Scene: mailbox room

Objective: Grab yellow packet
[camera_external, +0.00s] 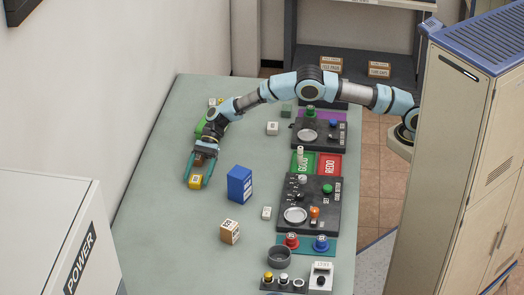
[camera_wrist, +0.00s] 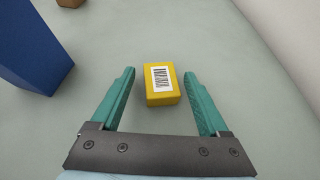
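The yellow packet (camera_external: 196,181) is a small box on the grey-green table (camera_external: 159,219), near its left side. In the wrist view the yellow packet (camera_wrist: 161,85) shows a white barcode label and sits between and slightly beyond the tips of my gripper (camera_wrist: 160,75). In the external view my gripper (camera_external: 196,176) reaches down over the packet. The teal fingers are apart, with a gap on both sides of the packet. I cannot tell how high the fingertips are above the table.
A blue box (camera_external: 240,184) stands to the right of the packet; it also shows in the wrist view (camera_wrist: 30,45). A cardboard box (camera_external: 230,232) stands nearer the camera. Black panels (camera_external: 312,195) with buttons line the table's right side. A white wall (camera_external: 130,90) rises at left.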

